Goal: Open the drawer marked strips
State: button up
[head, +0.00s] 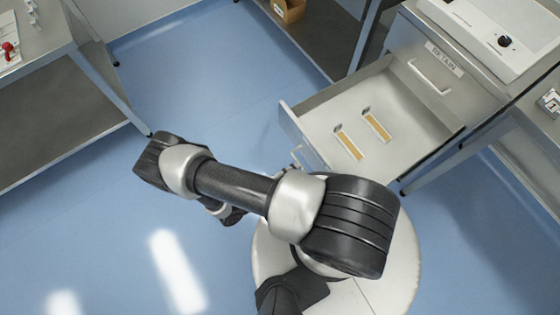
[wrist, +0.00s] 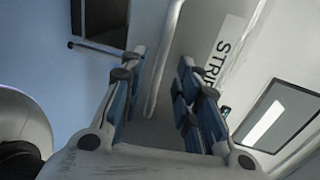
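The drawer marked strips (head: 400,145) stands pulled out from the cabinet in the head view, its inside showing. In the wrist view its front carries a white label (wrist: 222,55) reading "STRI…", the rest hidden by my gripper. The drawer's pale bar handle (wrist: 163,60) runs between the fingers of my gripper (wrist: 155,82). The fingers are apart, with gaps beside the bar, and are not closed on it. In the head view my arm hides the gripper; a bit of the handle (head: 297,156) shows at the drawer front.
A bench (head: 60,115) stands left, another table (head: 535,135) right. Blue floor (head: 210,85) is clear between the left bench and the drawer.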

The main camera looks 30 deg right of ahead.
jog(key=v, duration=0.7)
jog(key=shift+a, duration=0.4)
jog(key=shift+r, duration=0.1)
